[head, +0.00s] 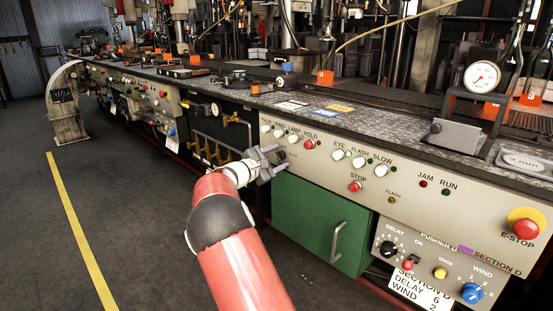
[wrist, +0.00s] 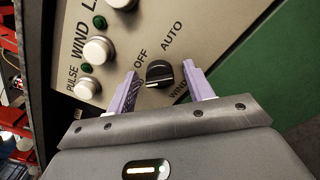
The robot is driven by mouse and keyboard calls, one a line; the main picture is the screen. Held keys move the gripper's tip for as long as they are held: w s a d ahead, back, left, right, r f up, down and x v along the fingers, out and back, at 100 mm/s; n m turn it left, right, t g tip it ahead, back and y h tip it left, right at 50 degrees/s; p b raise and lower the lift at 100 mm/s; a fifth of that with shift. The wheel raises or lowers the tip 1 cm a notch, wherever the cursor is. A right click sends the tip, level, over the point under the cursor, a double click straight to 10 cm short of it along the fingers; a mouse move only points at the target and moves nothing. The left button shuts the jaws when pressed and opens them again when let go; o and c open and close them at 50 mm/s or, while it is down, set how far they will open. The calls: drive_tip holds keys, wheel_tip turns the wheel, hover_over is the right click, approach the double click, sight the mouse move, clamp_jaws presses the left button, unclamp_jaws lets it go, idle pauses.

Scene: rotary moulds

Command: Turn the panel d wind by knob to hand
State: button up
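The wind by knob is a small black rotary knob (wrist: 160,73) on the cream panel, seen in the wrist view. OFF is printed above it to the left and AUTO to the upper right. A partly covered label lies by the left finger, and "WIND" shows below right. I cannot tell surely where its pointer is set. My gripper (wrist: 162,69) is open, with one purple finger on each side of the knob. Small gaps seem to show between fingers and knob. In the head view my gripper (head: 273,160) is at the panel's left end and hides the knob.
White buttons (wrist: 98,50) and green lamps lie left of the knob. A green cabinet door (head: 310,225) with a handle is below the panel. A lower box carries a blue WIND knob (head: 472,292). A red-yellow E-STOP (head: 525,224) is far right. The floor at left is clear.

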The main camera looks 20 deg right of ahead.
drive_tip(key=b+v, duration=0.1)
drive_tip(key=v, duration=0.7)
drive_tip(key=shift+d, duration=0.1)
idle(0.4)
